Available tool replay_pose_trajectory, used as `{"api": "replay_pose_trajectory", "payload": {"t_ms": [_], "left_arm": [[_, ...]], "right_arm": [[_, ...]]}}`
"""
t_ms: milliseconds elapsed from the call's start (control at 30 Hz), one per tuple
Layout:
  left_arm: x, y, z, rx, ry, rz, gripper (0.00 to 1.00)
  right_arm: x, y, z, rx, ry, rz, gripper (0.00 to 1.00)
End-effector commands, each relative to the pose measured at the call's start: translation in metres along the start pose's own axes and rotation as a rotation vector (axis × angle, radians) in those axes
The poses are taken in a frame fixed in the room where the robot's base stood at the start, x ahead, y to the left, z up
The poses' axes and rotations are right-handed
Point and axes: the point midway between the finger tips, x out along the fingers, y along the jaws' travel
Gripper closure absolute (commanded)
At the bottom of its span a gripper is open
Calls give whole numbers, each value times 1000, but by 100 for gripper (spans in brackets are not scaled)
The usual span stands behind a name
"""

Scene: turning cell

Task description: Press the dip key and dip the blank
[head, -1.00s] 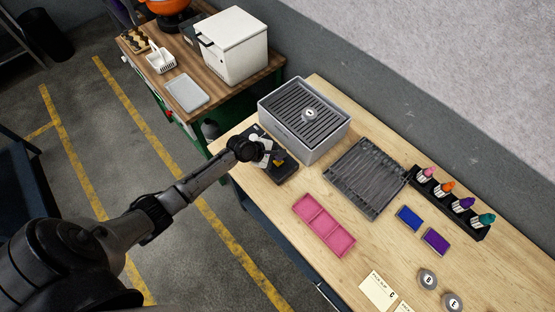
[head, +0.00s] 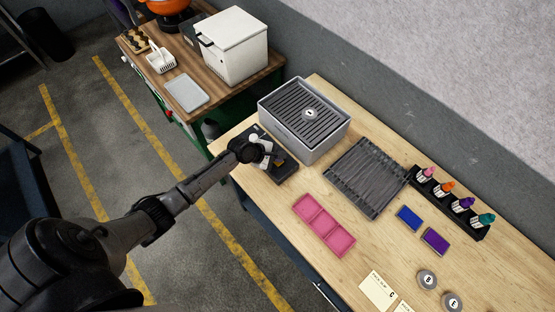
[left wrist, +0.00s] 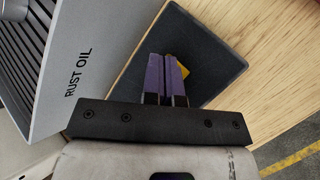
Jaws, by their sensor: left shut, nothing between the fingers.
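The rust oil tank (head: 330,140) is a grey box with a slatted top on the wooden bench. A round steel blank (head: 309,115) with a dark mark lies on its slats. In front of the tank is a dark control block with a yellow key (left wrist: 184,66); its block (left wrist: 215,62) fills the middle of the left wrist view. My left gripper (head: 274,157) is shut and empty at the block. In the left wrist view its purple fingertips (left wrist: 165,62) cover part of the key; I cannot tell whether they touch it. My right gripper is out of view.
Right of the tank are a dark ribbed tray (head: 366,178), a pink divided tray (head: 324,225), blue and purple pads (head: 409,218), a rack of coloured bottles (head: 447,203) and more round blanks (head: 427,279). A second bench (head: 146,67) with a white box (head: 231,46) stands behind left.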

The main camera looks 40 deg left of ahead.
Motion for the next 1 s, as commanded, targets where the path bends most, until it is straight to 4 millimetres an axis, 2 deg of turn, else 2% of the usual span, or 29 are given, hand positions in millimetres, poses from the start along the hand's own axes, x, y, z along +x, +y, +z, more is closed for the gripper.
{"api": "replay_pose_trajectory", "payload": {"t_ms": [767, 1000], "left_arm": [[4, -3, -3, -1, 0, 0, 100], [1, -1, -1, -1, 1, -1, 100]], "right_arm": [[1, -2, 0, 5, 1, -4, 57], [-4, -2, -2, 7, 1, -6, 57]]}}
